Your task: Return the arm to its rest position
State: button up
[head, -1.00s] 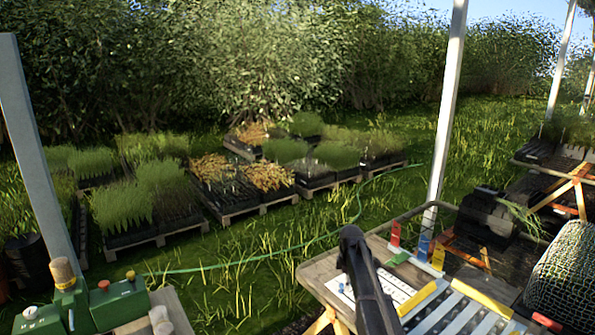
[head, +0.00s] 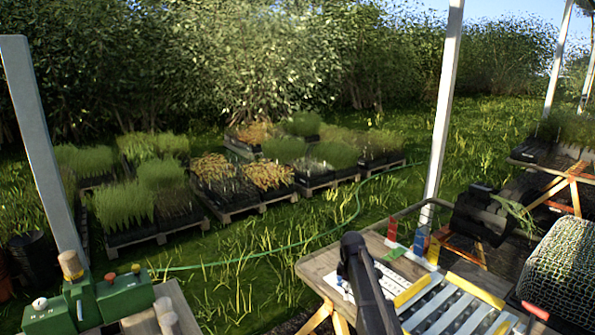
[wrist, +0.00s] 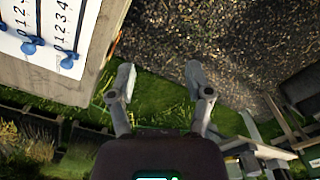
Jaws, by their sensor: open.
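My gripper (wrist: 160,85) shows in the wrist view with its two fingers spread apart and nothing between them. It points down at grass and dark gravel, beside the corner of a table. In the head view a dark link of my arm (head: 365,285) rises in front of the wooden table (head: 318,272); the gripper itself does not show there.
The table holds a white slatted rack (head: 445,305) and coloured upright tags (head: 420,243). A green box with knobs (head: 125,300) stands at lower left. A mesh basket (head: 570,270) is at right. A white post (head: 443,110) rises behind the table. Pallets of seedling trays stand on the grass.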

jog(key=s+r+m+p, duration=0.1)
jog(key=s+m, duration=1.3)
jog(key=s, duration=1.2)
jog(key=shift+s+d+r+p, duration=0.15)
jog(key=shift+s+r+p, duration=0.05)
jog(key=shift+r+p, duration=0.15)
jog(key=shift+c, duration=0.6)
jog(key=shift+s, duration=0.15)
